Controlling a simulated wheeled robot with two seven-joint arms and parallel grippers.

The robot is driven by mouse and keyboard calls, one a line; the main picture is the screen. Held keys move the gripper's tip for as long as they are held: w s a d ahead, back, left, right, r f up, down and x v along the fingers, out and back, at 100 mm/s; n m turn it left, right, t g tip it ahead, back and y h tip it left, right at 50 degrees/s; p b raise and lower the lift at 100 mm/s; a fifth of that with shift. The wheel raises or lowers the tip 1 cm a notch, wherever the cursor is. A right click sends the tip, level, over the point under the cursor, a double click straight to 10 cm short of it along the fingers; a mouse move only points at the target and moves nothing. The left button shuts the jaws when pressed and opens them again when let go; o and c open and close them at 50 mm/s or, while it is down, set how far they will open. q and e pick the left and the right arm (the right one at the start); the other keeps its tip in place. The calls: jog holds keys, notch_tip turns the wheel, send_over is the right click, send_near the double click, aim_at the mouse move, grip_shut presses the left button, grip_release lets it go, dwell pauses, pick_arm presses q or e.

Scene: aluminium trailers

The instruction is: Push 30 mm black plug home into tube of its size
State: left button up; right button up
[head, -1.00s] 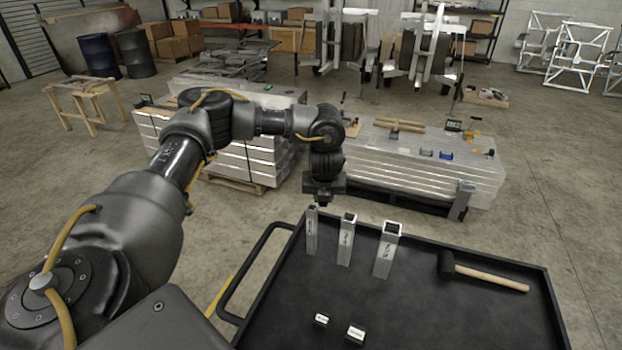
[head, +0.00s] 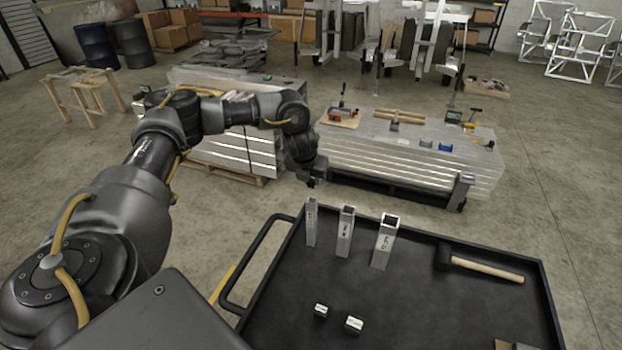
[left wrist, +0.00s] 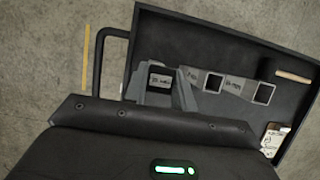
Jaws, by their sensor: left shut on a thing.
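My left gripper (head: 314,183) is in the air just above and beyond the far left of the black tray. In the left wrist view its fingers (left wrist: 161,88) are shut on a small dark plug (left wrist: 160,70) with a pale label. In the head view the plug is too small and dark to make out. Three square aluminium tubes stand upright on the tray: a narrow tube (head: 311,222), a middle tube (head: 345,232) and a wide tube (head: 384,242). The gripper is apart from the narrow tube, the nearest one. Its open top cannot be made out. My right gripper is out of view.
Two small labelled plugs (head: 320,311) (head: 354,325) lie near the front of the black tray (head: 440,310). A mallet (head: 485,270) lies at its right. A handle bar (head: 252,262) juts from the left side. Stacked aluminium bars (head: 410,160) stand beyond the tray.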

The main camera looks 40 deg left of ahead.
aim_at(313, 200)
pick_arm(q)
notch_tip(313, 200, down, 7)
jog(key=b, duration=0.4)
jog(key=shift+r, duration=0.15)
jog(key=shift+s+d, duration=0.1)
jog(key=shift+s, duration=0.1)
dwell(0.5)
jog(key=o, duration=1)
jog(key=shift+w+f, duration=0.2)
jog(key=shift+r+b, duration=0.15)
jog(key=shift+b, duration=0.15)
